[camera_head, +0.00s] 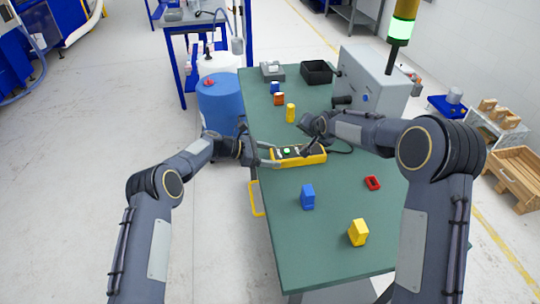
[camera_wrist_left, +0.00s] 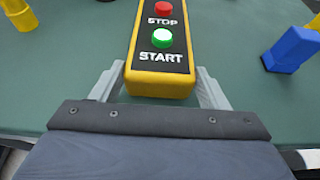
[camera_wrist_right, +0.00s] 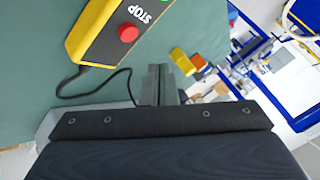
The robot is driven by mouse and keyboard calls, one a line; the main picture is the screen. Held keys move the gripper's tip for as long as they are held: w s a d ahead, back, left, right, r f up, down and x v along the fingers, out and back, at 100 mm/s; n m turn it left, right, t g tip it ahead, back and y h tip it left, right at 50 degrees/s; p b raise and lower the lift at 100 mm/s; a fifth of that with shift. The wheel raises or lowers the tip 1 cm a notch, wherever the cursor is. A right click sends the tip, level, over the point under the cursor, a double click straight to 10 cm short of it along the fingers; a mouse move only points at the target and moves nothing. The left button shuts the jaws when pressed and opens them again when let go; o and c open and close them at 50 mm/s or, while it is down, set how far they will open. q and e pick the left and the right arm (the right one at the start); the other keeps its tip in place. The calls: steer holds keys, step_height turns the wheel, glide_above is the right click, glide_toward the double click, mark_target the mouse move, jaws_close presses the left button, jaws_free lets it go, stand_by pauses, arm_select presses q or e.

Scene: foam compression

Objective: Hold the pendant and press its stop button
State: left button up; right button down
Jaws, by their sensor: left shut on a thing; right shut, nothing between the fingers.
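The yellow pendant (camera_head: 318,158) has a black face and lies near the left edge of the green table (camera_head: 330,255). My left gripper (camera_head: 270,155) is shut on its near end; in the left wrist view, the fingers flank the pendant (camera_wrist_left: 160,84). The green START button (camera_wrist_left: 162,38) is nearest that gripper, with the red STOP button (camera_wrist_left: 163,8) beyond it. My right gripper (camera_wrist_right: 160,72) is shut and empty near the pendant's far end. In the right wrist view its tips appear beside the STOP button (camera_wrist_right: 127,32), apart from it.
A cable (camera_wrist_right: 75,97) trails from the pendant. A blue block (camera_head: 307,198), yellow block (camera_head: 358,233) and red part (camera_head: 373,183) stand nearer me. A yellow cylinder (camera_head: 290,113) stands beyond the pendant. A grey cabinet (camera_head: 372,85) and black bin (camera_head: 317,72) are at the back.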

mark_target(302, 146)
steer(key=shift+f, duration=2.6)
stand_by(0.4)
steer(key=shift+r, duration=0.15)
steer(key=shift+s+r, duration=0.1)
steer(key=shift+r, duration=0.3)
step_height(302, 146, up, 6)
steer(key=shift+f, duration=0.1)
stand_by(0.5)
